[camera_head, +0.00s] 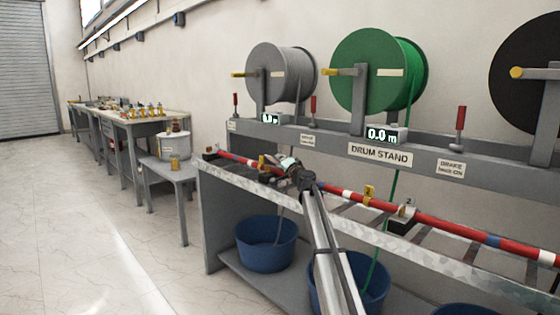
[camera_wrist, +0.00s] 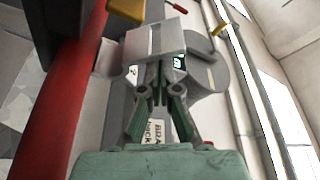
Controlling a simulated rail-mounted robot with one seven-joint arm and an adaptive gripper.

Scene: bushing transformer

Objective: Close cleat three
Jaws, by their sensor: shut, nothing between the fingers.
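My gripper (camera_head: 290,164) is at the bench, beside the red cable (camera_head: 450,228), with my arm reaching in from the front. In the wrist view my gripper (camera_wrist: 158,82) is shut and empty. A grey plate-like part (camera_wrist: 155,40), possibly a cleat's lid, lies just beyond its fingertips; I cannot tell whether they touch. A pale tag with a dark mark, perhaps a number, shows beside it. The cable (camera_wrist: 75,90) runs along the left there. In the head view, a cleat (camera_head: 403,214) with a small number tag stands on the bench; the cleat near my gripper is mostly hidden.
The drum stand (camera_head: 330,146) behind carries a grey drum (camera_head: 280,75), a green drum (camera_head: 372,70) and a black one. Blue tubs (camera_head: 266,244) sit below the bench. A small table (camera_head: 172,172) stands left; floor there is clear.

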